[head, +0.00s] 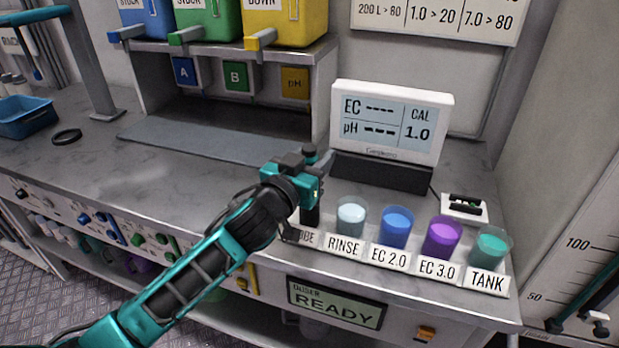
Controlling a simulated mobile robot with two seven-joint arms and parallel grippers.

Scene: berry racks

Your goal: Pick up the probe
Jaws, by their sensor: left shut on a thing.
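My left gripper (314,176) comes in from the lower left and is shut on the probe, above the probe's place at the left end of the cup row. The probe (310,216) shows as a dark upright piece just below the gripper; its upper part is mostly hidden by the gripper. The label below it is partly covered by my arm, with only its last letters readable. I cannot tell whether the probe's lower end is still in its holder. My right gripper is not in view.
Right of the probe stand cups marked RINSE (351,217), EC 2.0 (397,228), EC 3.0 (441,237) and TANK (491,248). A meter (390,122) with blank EC and pH readings stands behind. The counter (180,190) to the left is mostly clear.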

